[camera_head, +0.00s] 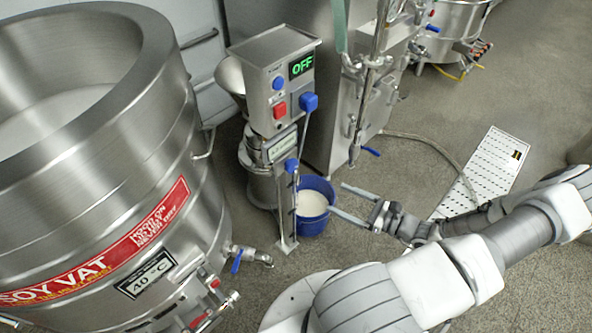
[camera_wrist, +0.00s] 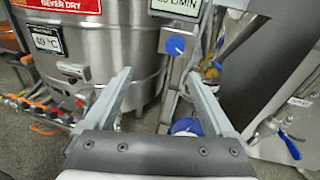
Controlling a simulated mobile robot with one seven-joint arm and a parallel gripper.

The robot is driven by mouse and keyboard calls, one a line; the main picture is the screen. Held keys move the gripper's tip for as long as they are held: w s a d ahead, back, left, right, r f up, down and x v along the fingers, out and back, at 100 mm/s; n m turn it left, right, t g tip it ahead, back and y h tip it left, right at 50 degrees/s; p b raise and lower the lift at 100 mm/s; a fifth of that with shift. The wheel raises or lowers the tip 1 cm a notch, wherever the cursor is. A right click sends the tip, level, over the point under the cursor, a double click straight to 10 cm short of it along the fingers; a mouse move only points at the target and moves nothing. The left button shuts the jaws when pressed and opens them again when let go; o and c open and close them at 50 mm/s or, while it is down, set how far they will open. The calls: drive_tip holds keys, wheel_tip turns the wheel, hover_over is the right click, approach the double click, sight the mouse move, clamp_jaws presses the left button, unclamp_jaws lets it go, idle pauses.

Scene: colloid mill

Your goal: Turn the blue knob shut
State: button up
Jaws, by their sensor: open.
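A metal mill (camera_head: 262,160) stands beside the vat. A small blue knob (camera_head: 291,166) sits low on its front, under a display panel; it also shows in the wrist view (camera_wrist: 176,46), below an L/MIN display. A larger blue knob (camera_head: 308,102) and a round blue button (camera_head: 279,82) are on the upper box, whose screen reads OFF. My gripper (camera_head: 337,197) is open and empty, to the right of the lower blue knob and apart from it. In the wrist view my fingers (camera_wrist: 160,75) are spread, with that knob beyond the tips.
A blue bucket (camera_head: 325,185) with white liquid stands on the floor beside the mill, close to my fingers. A large soy vat (camera_head: 100,215) with a blue-handled tap (camera_head: 237,261) stands at left. A steel machine (camera_head: 335,90) stands behind.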

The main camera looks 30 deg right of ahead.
drive_tip(key=d+f+m+t+h, duration=0.1)
drive_tip(key=m+t+h, duration=0.1)
drive_tip(key=m+b, duration=0.1)
drive_tip(key=b, duration=0.2)
approach(294, 167)
drive_tip(key=x, duration=0.8)
drive_tip(key=c, duration=1.4)
drive_tip(key=shift+p, duration=0.3)
